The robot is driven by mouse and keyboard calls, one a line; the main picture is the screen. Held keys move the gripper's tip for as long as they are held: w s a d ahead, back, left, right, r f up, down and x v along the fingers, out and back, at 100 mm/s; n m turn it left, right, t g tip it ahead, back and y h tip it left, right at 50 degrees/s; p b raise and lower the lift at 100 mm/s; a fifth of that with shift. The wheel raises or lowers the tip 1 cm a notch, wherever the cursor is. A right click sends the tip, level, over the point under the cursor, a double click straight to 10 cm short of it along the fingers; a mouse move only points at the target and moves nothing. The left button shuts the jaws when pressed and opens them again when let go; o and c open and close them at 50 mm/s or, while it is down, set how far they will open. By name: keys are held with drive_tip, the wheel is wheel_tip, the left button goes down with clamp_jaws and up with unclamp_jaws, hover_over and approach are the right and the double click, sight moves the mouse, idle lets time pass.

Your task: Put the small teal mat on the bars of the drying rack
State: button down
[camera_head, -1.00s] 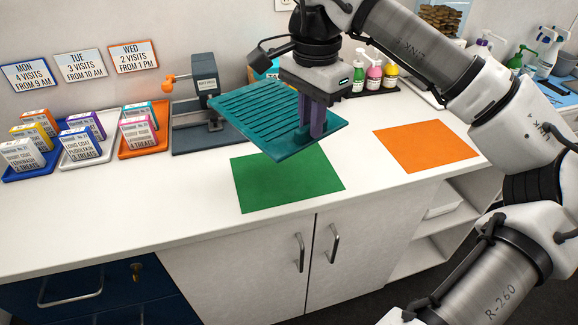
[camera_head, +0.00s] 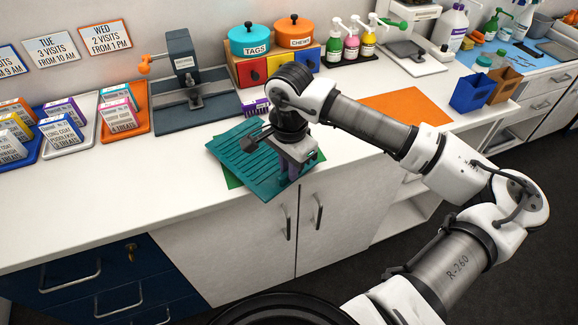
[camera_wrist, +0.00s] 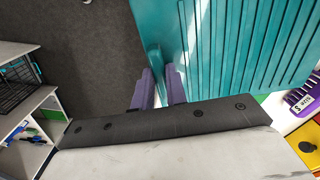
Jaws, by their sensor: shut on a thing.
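The small teal mat (camera_head: 245,160) is a ribbed flat sheet, held over the green sheet near the counter's front edge. It also fills the upper right of the wrist view (camera_wrist: 235,45). My gripper (camera_head: 288,172) is shut on the mat's near right edge; its purple fingers (camera_wrist: 162,88) show in the wrist view. The arm's wrist hides part of the mat in the head view. A black wire rack or basket (camera_wrist: 14,92) stands at the left edge of the wrist view; I cannot tell if it is the drying rack.
The green sheet (camera_head: 231,181) is mostly covered by the mat. An orange sheet (camera_head: 405,107) lies right of my arm. Coloured trays with boxes, a grey clamp device (camera_head: 183,85), a drawer box (camera_head: 274,70) and bottles line the back. The counter's front left is bare.

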drive_tip(key=shift+f, duration=0.6)
drive_tip(key=shift+f, duration=0.2)
drive_tip(key=c, duration=1.4)
unclamp_jaws()
drive_tip(key=shift+r, duration=0.2)
